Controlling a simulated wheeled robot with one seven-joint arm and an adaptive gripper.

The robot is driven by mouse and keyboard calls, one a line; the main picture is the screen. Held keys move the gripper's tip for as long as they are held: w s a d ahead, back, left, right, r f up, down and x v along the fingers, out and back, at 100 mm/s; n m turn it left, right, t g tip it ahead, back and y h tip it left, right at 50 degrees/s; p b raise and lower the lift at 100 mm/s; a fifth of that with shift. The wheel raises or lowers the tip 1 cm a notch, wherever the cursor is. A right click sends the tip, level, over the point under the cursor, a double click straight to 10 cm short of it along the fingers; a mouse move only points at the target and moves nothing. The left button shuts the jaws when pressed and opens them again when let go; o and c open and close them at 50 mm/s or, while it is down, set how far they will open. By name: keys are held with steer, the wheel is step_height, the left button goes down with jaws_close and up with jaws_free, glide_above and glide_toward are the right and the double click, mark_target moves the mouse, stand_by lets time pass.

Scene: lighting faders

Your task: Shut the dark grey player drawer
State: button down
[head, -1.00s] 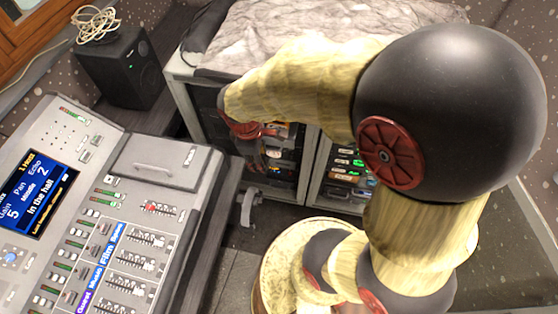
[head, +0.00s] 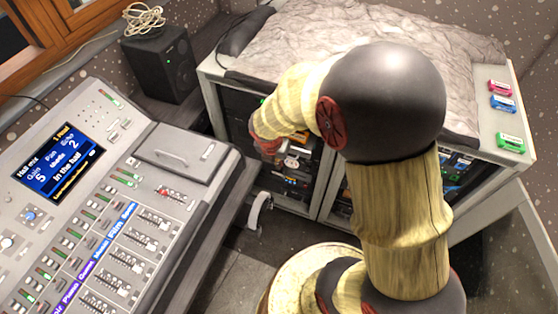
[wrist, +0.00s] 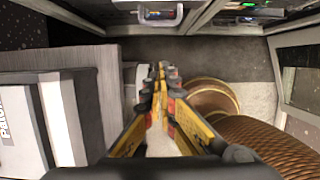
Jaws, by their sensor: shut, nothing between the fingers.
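My gripper shows in the wrist view (wrist: 160,80) with its two yellow-and-black fingers together and empty, over the floor. In the head view the gripper is largely hidden by my arm, in front of the rack cabinet (head: 209,82). I cannot clearly pick out the dark grey player drawer. A small pale-rimmed tray-like part (wrist: 161,20) shows at the top of the wrist view, apart from the fingertips; whether it belongs to the drawer is unclear. My arm covers much of the rack front.
A mixing console (head: 185,215) fills the left, with a handled lid (head: 180,150) on top. A black speaker (head: 162,65) stands behind it. A pale curved piece (head: 258,211) stands between console and rack. Small coloured devices (head: 502,103) lie on the rack's right top.

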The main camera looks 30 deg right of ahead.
steer(key=w+d+f+b, duration=0.3)
steer(key=d+f+b, duration=0.1)
steer(key=f, duration=0.3)
steer(key=shift+w+d+f, duration=0.35)
steer(key=shift+w+f, duration=0.05)
steer(key=w+d+p, duration=0.2)
steer(key=d+p, duration=0.1)
steer(key=shift+w+r, duration=0.15)
steer(key=shift+w, duration=0.05)
steer(key=shift+w+d+f, duration=0.2)
steer(key=shift+d, duration=0.15)
steer(key=shift+a, duration=0.15)
